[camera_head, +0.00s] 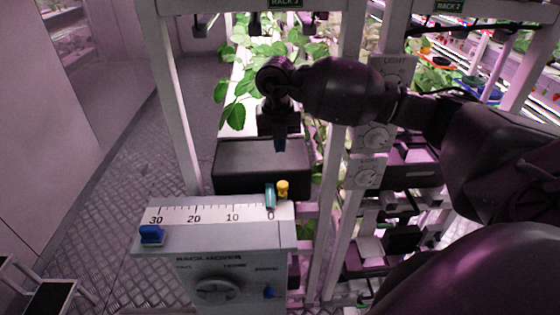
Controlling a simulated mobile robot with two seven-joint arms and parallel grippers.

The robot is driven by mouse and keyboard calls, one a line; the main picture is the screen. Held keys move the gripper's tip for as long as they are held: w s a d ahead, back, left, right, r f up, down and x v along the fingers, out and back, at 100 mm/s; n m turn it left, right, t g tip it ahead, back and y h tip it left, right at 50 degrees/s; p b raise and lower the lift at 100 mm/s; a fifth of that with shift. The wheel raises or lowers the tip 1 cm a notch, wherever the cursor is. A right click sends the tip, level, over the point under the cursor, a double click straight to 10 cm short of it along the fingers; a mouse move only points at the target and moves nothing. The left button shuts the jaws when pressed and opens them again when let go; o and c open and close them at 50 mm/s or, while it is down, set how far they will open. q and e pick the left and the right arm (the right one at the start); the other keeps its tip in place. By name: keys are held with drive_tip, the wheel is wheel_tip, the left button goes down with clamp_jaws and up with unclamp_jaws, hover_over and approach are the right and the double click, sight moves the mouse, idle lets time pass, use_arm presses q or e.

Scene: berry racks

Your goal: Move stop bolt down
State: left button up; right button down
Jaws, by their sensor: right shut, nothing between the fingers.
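A rack mover box (230,240) with a white scale (215,214) marked 30, 20, 10 and 0 stands below the middle. At the 0 end, a yellow knob-topped bolt (282,188) stands upright, likely the stop bolt. A teal pointer (270,195) is beside it on its left. How deep the bolt sits cannot be told. My right gripper (279,146) is shut and empty. It points down, above the yellow bolt in the picture and apart from it, in front of a dark box. My left gripper is not in view.
A blue slider knob (151,233) is at the scale's 30 end. A dial (217,288) is on the box front. The dark box (262,166) lies behind the scale. White rack posts (172,100) and a dial panel (366,172) flank my right gripper.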

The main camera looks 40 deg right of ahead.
drive_tip(key=shift+a+r, duration=0.1)
drive_tip(key=shift+r, duration=1.05)
